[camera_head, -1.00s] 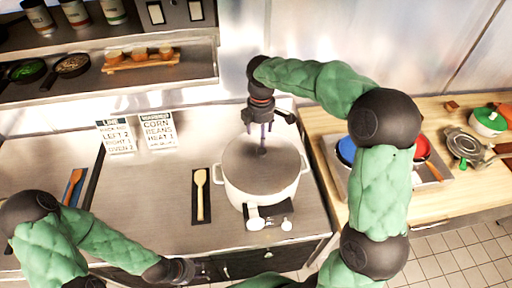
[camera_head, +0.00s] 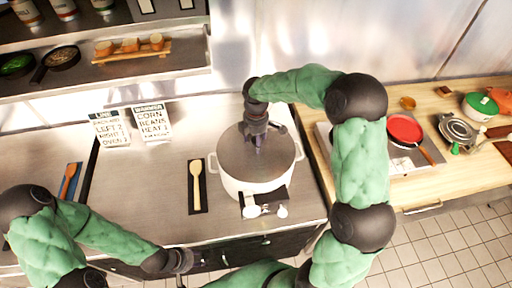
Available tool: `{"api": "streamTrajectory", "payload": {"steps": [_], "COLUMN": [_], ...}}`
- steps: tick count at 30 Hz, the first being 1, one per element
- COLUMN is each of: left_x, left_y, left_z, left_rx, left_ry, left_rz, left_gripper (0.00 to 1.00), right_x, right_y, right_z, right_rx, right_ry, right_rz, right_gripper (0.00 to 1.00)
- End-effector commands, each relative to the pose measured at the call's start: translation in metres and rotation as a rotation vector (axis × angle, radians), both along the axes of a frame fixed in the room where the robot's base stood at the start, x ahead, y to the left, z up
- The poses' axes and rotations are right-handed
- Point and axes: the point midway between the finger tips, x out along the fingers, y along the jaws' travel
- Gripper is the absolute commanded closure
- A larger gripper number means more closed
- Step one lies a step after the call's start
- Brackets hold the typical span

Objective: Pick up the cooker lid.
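The cooker lid (camera_head: 235,155) is a round grey disc lying on the white two-handled cooker (camera_head: 232,184) in the middle of the counter. My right gripper (camera_head: 258,146) points down over the middle of the lid, around or just above its knob. The gripper hides the knob, so I cannot tell whether the fingers are shut on it. My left gripper (camera_head: 184,262) is low at the counter's front edge, well apart from the cooker. Its fingers are too small and turned away to judge.
A wooden spoon (camera_head: 197,186) lies on a dark mat left of the cooker. Two signs (camera_head: 154,122) stand behind. A red pan (camera_head: 405,130) and a green-lidded pot (camera_head: 480,106) are on the right wooden counter. A shelf (camera_head: 120,75) overhangs the back left.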

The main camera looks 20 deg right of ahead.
Motion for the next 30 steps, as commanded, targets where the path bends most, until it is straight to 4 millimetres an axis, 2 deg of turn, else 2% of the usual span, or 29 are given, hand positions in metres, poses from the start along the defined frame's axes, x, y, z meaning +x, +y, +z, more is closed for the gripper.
{"api": "streamTrajectory", "payload": {"steps": [5,6,12,13,23,26,30], "left_x": [0.0,0.0,0.0,0.0,0.0,0.0,0.0], "left_y": [0.0,0.0,0.0,0.0,0.0,0.0,0.0], "left_z": [0.0,0.0,0.0,0.0,0.0,-0.001,-0.004], "left_rx": [0.0,0.0,0.0,0.0,0.0,0.0,0.0], "left_ry": [0.0,0.0,0.0,0.0,0.0,0.0,0.0], "left_rz": [0.0,0.0,0.0,0.0,0.0,0.0,0.0], "left_gripper": [0.6,0.6,0.6,0.6,0.6,0.6,0.6], "right_x": [0.0,0.0,0.0,0.0,0.001,0.001,0.002], "right_y": [0.0,0.0,0.0,0.0,0.0,0.0,0.0], "right_z": [0.0,0.0,0.0,0.0,0.003,0.01,0.032], "right_rx": [0.0,0.0,0.0,0.0,0.0,-0.001,0.0], "right_ry": [-0.001,-0.001,-0.001,-0.001,-0.003,-0.006,-0.009], "right_rz": [0.0,0.0,0.0,0.0,-0.001,-0.001,-0.002], "right_gripper": [0.36,0.39,0.95,1.0,1.0,1.0,1.0]}}
